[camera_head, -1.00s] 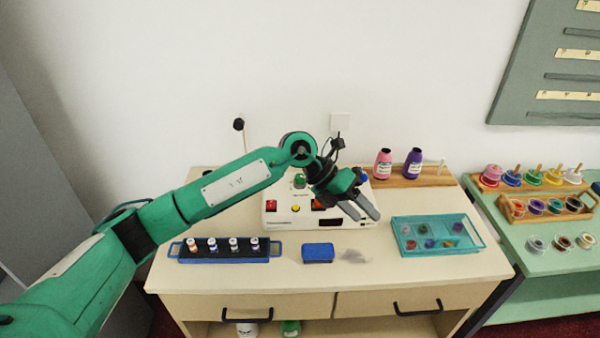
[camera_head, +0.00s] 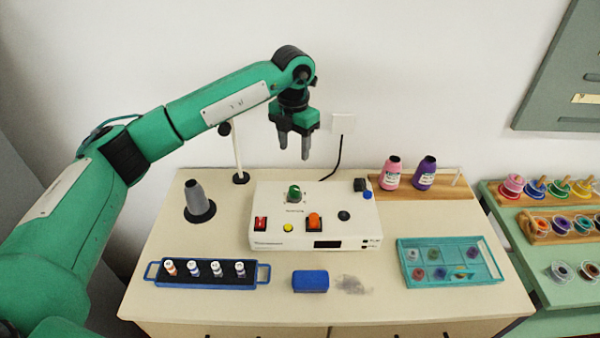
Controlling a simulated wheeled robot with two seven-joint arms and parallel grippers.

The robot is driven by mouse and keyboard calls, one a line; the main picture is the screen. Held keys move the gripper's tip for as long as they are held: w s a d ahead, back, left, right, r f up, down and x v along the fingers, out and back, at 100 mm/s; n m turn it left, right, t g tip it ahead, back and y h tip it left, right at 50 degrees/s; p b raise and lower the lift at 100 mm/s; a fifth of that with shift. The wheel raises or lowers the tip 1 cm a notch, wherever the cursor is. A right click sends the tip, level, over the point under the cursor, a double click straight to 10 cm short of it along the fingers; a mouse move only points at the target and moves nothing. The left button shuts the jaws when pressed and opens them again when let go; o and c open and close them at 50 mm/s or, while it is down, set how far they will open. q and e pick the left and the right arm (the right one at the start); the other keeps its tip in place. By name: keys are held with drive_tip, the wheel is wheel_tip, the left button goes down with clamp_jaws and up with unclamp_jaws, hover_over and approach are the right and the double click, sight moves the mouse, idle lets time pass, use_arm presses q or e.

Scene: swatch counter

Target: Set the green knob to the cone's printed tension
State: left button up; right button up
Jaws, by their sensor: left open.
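The green knob (camera_head: 294,193) sits on the top face of a white control box (camera_head: 268,222) in the middle of the table. Its setting is too small to read. My left gripper (camera_head: 294,152) is open and empty, fingers pointing down, above and behind the knob in the picture and apart from it. Two cones, one pink (camera_head: 391,172) and one purple (camera_head: 424,173), stand on a wooden board at the back right. Their labels are too small to read. My right gripper does not show.
The box also carries a red switch (camera_head: 261,224), a yellow button (camera_head: 288,228) and an orange button (camera_head: 314,221). A grey cone-shaped holder (camera_head: 198,201) and thin pole stand left. A vial rack (camera_head: 207,273), blue block (camera_head: 310,281) and teal tray (camera_head: 450,261) lie in front.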

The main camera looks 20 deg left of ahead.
use_arm(q)
drive_tip(key=p, duration=0.2)
hover_over(294, 188)
drive_tip(key=f, duration=0.5)
drive_tip(key=shift+s+f, duration=0.2)
drive_tip(key=shift+f, duration=0.15)
wheel_tip(294, 188, down, 6)
drive_tip(key=shift+w+f+p, duration=0.1)
drive_tip(key=shift+w+p, duration=0.05)
drive_tip(key=shift+p, duration=0.85)
drive_tip(key=shift+f, duration=0.8)
drive_tip(key=shift+c, duration=0.7)
drive_tip(key=c, duration=0.8)
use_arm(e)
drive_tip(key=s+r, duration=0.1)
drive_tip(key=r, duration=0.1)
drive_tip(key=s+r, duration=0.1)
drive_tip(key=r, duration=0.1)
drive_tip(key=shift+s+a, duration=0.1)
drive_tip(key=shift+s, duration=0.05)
